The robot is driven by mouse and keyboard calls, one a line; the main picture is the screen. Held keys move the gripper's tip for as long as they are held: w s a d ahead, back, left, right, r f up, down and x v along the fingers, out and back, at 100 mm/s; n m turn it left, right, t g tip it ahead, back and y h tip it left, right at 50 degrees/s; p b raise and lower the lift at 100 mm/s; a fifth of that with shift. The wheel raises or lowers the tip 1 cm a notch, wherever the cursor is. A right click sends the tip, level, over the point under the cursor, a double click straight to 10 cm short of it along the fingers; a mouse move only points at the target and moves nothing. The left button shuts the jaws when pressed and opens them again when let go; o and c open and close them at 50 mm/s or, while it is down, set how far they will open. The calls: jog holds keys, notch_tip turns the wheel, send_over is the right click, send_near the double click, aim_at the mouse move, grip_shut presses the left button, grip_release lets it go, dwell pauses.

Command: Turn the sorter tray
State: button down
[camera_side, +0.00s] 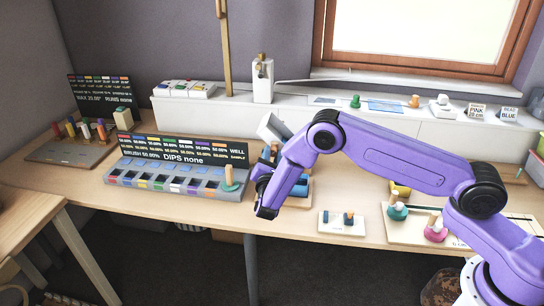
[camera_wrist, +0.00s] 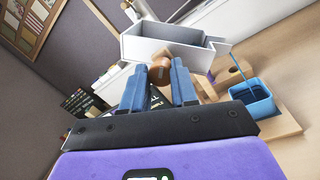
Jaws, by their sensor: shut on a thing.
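The sorter tray appears to be the grey box-like tray (camera_wrist: 135,46), open on top, just beyond my fingertips in the wrist view. In the side view the grey tray (camera_side: 272,128) is tilted, above and behind my gripper. My gripper (camera_wrist: 158,72) has its blue fingers closed around a brown round knob (camera_wrist: 159,73) at the tray's near side. How the knob joins the tray is hidden. In the side view my gripper (camera_side: 269,154) is at the middle of the bench, and the wrist covers most of the tray's stand.
A blue cup (camera_wrist: 260,104) and a wooden base (camera_wrist: 283,124) are right of my fingers in the wrist view. A small white block (camera_side: 341,229) lies at the front edge.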

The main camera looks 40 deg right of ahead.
jog(key=shift+s+d, duration=0.1)
jog(key=c, duration=0.9)
grip_release()
jog(key=v, duration=1.7)
jog(key=shift+a, duration=0.25)
jog(key=s+d+r+m+g+y, duration=0.2)
jog(key=s+d+r+m+g, duration=0.4)
jog(key=s+d+r+g, duration=0.5)
jog(key=s+d+r+m+g+y, duration=0.1)
jog(key=s+y, duration=0.4)
jog(key=s, duration=0.5)
jog(key=s+d+r+m+g+y, duration=0.1)
jog(key=s+y, duration=0.4)
jog(key=s, duration=0.6)
jog(key=shift+s+d+m+g, duration=0.2)
jog(key=shift+d+m+g, duration=0.3)
jog(key=shift+m+g, duration=0.5)
